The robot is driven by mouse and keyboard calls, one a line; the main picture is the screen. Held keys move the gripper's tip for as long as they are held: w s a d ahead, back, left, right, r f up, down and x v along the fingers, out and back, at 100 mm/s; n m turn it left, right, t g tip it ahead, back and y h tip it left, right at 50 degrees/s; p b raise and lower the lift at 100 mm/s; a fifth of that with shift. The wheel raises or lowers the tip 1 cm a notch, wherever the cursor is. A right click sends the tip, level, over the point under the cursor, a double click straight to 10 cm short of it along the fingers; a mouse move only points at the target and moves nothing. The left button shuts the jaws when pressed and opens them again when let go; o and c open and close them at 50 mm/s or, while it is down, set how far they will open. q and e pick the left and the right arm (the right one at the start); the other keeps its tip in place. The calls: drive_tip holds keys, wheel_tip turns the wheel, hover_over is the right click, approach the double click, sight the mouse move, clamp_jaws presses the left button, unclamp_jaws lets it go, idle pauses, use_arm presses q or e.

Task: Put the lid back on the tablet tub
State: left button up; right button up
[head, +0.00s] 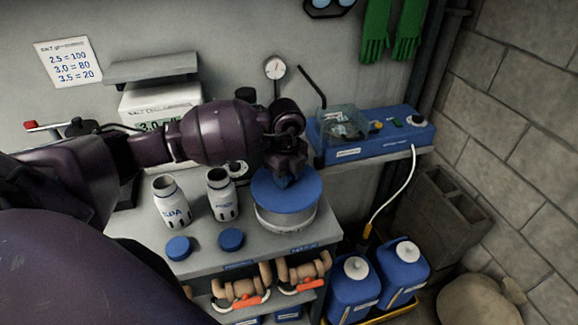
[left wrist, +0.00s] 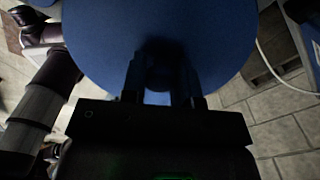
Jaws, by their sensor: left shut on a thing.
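The tablet tub (head: 286,222) is a wide, pale round container on the grey bench, near its right end. The lid (head: 302,201) is a blue disc directly over the tub's top, looking about level. I cannot tell whether it rests fully on the rim. My left gripper (head: 285,180) is above the lid, pointing down, shut on its raised middle grip. In the left wrist view the lid (left wrist: 100,40) fills the upper middle, with my left gripper's fingers (left wrist: 160,85) at its centre. The tub is hidden there. My right gripper is not seen.
Two open white bottles (head: 171,203) (head: 222,196) stand left of the tub, with two blue caps (head: 178,248) (head: 231,239) in front. A blue device (head: 375,138) sits behind right. Blue jugs (head: 402,270) stand on the floor at right. Valve fittings (head: 240,288) lie on the shelf below.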

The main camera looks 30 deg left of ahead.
sight(286, 191)
use_arm(q)
drive_tip(key=shift+w+a+n, duration=0.2)
drive_tip(key=shift+a+n, duration=0.05)
drive_tip(key=shift+n, duration=0.65)
drive_tip(key=shift+f, duration=0.1)
drive_tip(key=shift+f+b, duration=0.6)
drive_tip(key=shift+f, duration=0.25)
drive_tip(key=shift+f+b, duration=1.4)
drive_tip(key=shift+f, duration=0.85)
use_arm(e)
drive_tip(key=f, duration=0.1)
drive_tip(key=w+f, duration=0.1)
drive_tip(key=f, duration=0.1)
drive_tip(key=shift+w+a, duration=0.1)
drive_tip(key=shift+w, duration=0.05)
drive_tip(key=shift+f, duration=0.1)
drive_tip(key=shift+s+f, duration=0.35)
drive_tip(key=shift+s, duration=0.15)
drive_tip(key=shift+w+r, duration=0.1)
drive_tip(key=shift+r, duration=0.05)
